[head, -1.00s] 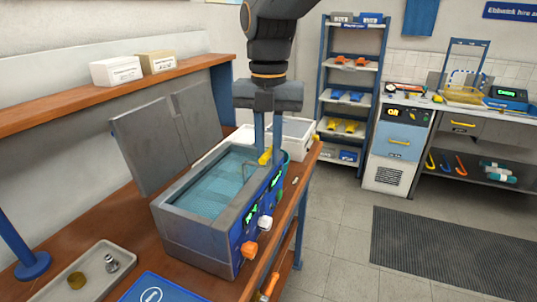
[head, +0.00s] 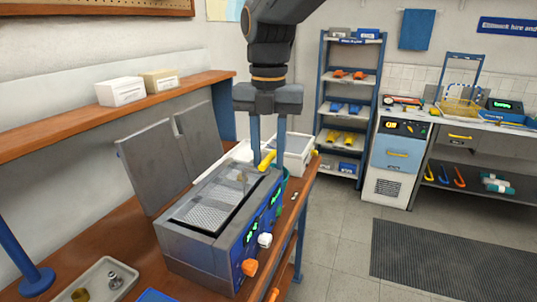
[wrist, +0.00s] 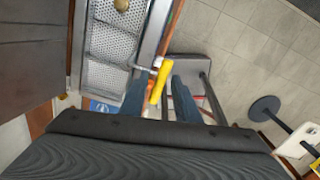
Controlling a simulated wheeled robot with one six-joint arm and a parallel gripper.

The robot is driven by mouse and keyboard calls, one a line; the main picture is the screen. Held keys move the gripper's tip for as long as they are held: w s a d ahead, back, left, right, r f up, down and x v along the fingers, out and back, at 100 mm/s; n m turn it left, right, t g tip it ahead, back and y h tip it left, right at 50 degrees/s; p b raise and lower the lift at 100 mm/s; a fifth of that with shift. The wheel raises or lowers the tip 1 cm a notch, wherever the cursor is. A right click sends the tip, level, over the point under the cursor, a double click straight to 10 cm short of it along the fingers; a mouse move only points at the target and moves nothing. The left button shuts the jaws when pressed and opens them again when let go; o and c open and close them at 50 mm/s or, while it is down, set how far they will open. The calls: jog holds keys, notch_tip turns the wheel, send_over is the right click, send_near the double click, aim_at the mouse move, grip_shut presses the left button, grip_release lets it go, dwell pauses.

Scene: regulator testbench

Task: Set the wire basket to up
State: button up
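The wire basket (head: 212,208) is a grey perforated tray in the grey and blue bath (head: 188,246), up near the level of the rim. Its perforated floor also shows in the wrist view (wrist: 112,43). A yellow handle (head: 266,160) sticks out at the bath's far right corner; it also shows in the wrist view (wrist: 158,82). My gripper (head: 268,148) is open, with its two fingers on either side of the handle and a visible gap to the right finger in the wrist view (wrist: 160,88).
Grey lid panels (head: 160,155) stand open behind the bath. Orange (head: 250,267) and white (head: 265,240) knobs are on its front. A white bin (head: 292,152) stands past its far end. A tray (head: 98,280) with small metal parts lies at the lower left.

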notch_tip(320, 180, up, 8)
jog(key=shift+f+b, duration=0.2)
jog(key=shift+b, duration=0.65)
